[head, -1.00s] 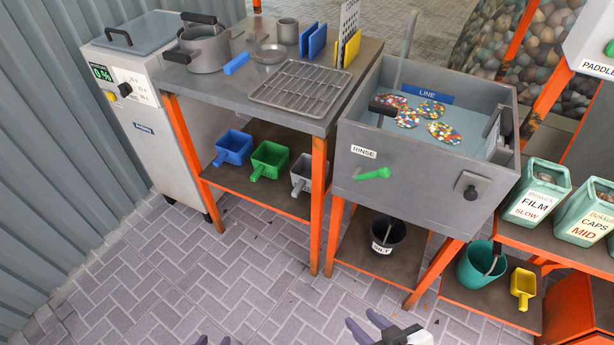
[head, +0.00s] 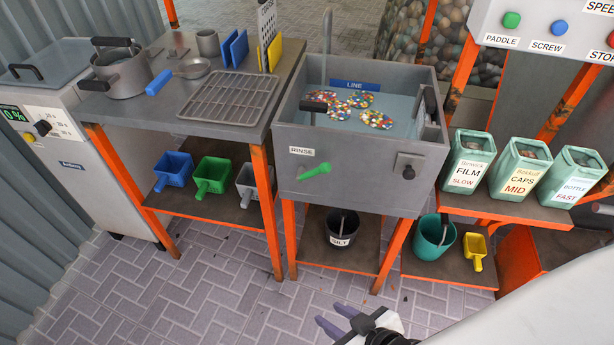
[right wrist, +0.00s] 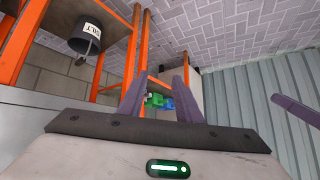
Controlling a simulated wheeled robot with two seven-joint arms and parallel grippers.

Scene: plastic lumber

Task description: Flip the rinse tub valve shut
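The grey rinse tub (head: 350,178) stands on an orange-legged frame and holds water with round patches of coloured flakes. Its green valve handle (head: 315,171) sits on the front wall below the RINSE label (head: 302,151), slanting up to the right. My right gripper (head: 336,319) is low in front of the tub, below and apart from the valve. In the right wrist view its purple fingers (right wrist: 159,90) are spread with nothing between them. A single purple finger, seemingly my left gripper (right wrist: 297,115), shows at the right edge there; its opening is hidden. The valve is not visible in the right wrist view.
A black SILT bucket (head: 342,228) stands on the shelf under the tub. Left is a bench with a wire rack (head: 229,99) and scoops below. Right are labelled bins (head: 470,160) and a teal bucket (head: 433,236). The paved floor in front is clear.

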